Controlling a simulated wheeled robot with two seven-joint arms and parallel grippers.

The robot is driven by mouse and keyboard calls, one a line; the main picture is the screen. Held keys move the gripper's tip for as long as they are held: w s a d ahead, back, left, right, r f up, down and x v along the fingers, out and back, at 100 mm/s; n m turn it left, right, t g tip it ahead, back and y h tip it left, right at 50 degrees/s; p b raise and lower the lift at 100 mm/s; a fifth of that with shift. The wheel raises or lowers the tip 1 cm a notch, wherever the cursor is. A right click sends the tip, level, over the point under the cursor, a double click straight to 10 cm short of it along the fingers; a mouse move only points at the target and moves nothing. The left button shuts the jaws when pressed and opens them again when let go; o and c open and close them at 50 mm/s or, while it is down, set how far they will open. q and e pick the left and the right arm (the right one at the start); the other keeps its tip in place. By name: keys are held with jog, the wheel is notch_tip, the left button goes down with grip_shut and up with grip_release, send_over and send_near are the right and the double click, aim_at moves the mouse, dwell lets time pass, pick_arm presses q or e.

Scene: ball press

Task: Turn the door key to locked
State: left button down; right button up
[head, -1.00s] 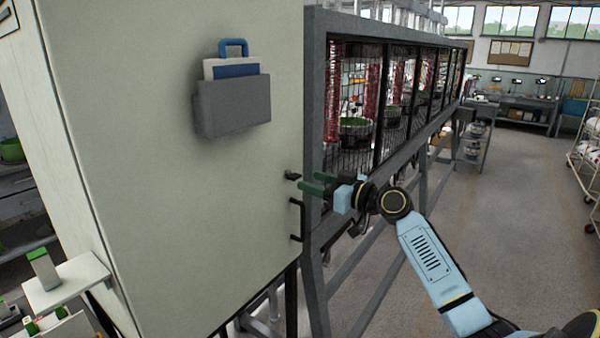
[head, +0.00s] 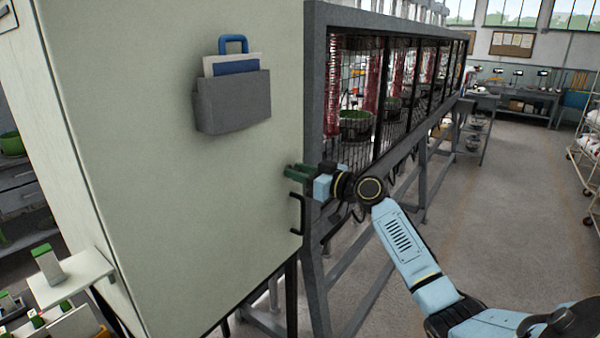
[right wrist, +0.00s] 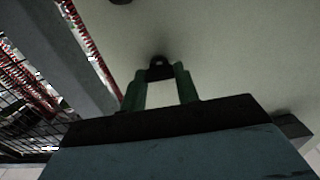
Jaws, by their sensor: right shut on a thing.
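The door key is a small dark key with a round hole in its bow, and in the right wrist view the key (right wrist: 160,67) sticks out of the pale door. My right gripper (head: 290,171) is at the right edge of the cabinet door (head: 170,180), above the black handle (head: 297,214). In the right wrist view its green fingers (right wrist: 160,83) are shut on the key's bow, one on each side. In the head view the fingers hide the key. My left gripper is not in view.
A grey pocket (head: 233,102) with papers and a blue clipboard hangs on the door. A grey-framed mesh cage (head: 313,120) stands close to the right of the cabinet. A small white shelf (head: 75,278) juts out at lower left. The floor at right is open.

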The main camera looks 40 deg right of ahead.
jog(key=shift+c, duration=0.4)
jog(key=shift+m, duration=0.3)
jog(key=m+p, duration=0.1)
jog(key=m, duration=1.1)
jog(key=shift+d+p, duration=0.15)
jog(key=shift+p, duration=0.25)
jog(key=m+p, duration=0.2)
jog(key=m, duration=0.3)
jog(key=shift+f, duration=0.1)
jog(key=shift+m+p, duration=0.3)
jog(key=o, duration=1)
